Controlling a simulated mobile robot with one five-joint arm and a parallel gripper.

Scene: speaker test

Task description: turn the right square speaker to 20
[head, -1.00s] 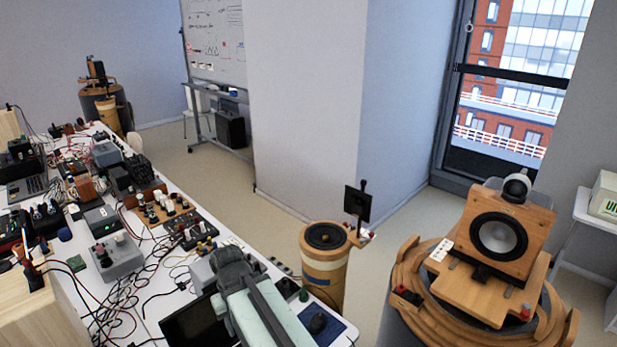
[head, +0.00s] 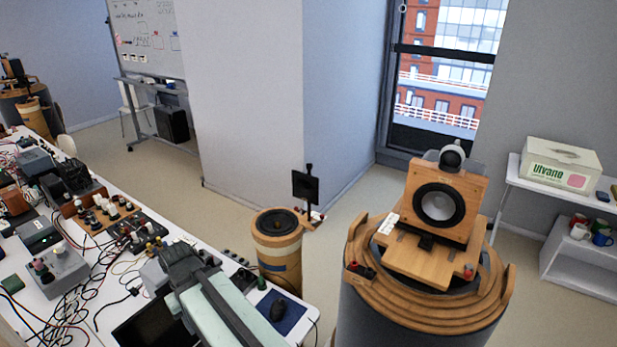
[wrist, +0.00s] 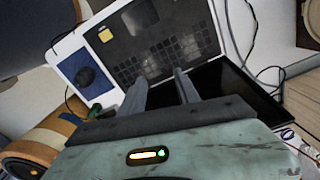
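The right square speaker (head: 462,184) is a wooden box with a round black-rimmed cone. It sits on a wooden platform on a round ringed stand (head: 420,303) at the right of the head view, its cone facing roughly toward me. I cannot read any angle scale. My green arm shows at the bottom of the head view, well left of the stand; my fingertips cannot be made out there. In the wrist view, my gripper (wrist: 160,75) has its two grey fingers apart, with nothing between them, over a dark keyboard-like panel (wrist: 165,50). The speaker is not recognisable there.
A wooden cylinder speaker (head: 279,262) stands between table and stand. A shelf (head: 590,262) with a box (head: 558,165) is at right. Some floor shows behind the stand.

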